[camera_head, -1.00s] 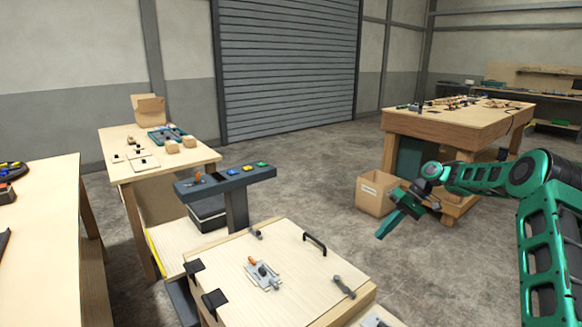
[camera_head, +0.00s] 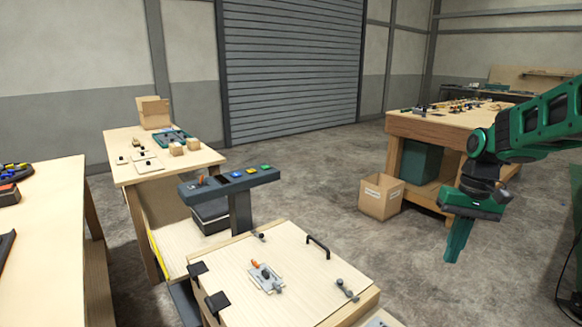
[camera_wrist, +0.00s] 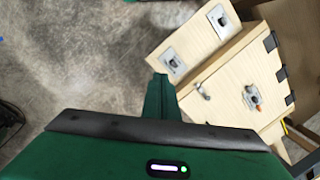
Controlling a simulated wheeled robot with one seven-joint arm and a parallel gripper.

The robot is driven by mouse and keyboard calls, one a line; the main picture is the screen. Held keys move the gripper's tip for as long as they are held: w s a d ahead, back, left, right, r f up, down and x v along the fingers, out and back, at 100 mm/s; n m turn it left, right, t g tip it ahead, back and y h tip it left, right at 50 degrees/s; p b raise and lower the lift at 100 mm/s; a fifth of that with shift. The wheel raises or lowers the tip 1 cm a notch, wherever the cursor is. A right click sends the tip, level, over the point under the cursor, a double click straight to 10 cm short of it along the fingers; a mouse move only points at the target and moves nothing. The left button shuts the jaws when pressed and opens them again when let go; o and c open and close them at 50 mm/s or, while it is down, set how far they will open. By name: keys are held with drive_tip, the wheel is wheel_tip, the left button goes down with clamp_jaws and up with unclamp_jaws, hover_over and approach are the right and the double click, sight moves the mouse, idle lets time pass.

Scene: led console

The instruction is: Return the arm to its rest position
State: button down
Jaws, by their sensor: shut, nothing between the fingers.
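My gripper (camera_head: 456,240) hangs at the right in the head view, fingers pointing down, in the air over the floor. It is shut and empty. The arm comes in from the right edge, bent at the wrist. In the wrist view, my gripper (camera_wrist: 157,88) points toward the floor beside the wooden console box. The console box (camera_head: 300,262) stands at the lower middle in the head view, right of the grey console post, well left of my gripper. The wooden box also shows in the wrist view (camera_wrist: 222,85).
A cardboard box (camera_head: 380,197) stands on the floor left of my gripper. A workbench (camera_head: 440,130) stands behind my arm. The grey console (camera_head: 230,182) with coloured buttons and a lever stands at the middle left. Floor between is bare.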

drive_tip(key=s+d+m, duration=0.1)
drive_tip(key=s+m, duration=0.1)
drive_tip(key=s, duration=1.1)
drive_tip(key=s+d+f+m+t+h, duration=0.1)
drive_tip(key=s+m, duration=0.1)
drive_tip(key=s, duration=1.1)
drive_tip(key=shift+s+d+f, duration=0.25)
drive_tip(key=shift+s+d, duration=0.15)
drive_tip(key=shift+w, duration=0.15)
drive_tip(key=shift+w+f+h, duration=0.25)
drive_tip(key=shift+w+h, duration=0.05)
drive_tip(key=shift+w, duration=0.2)
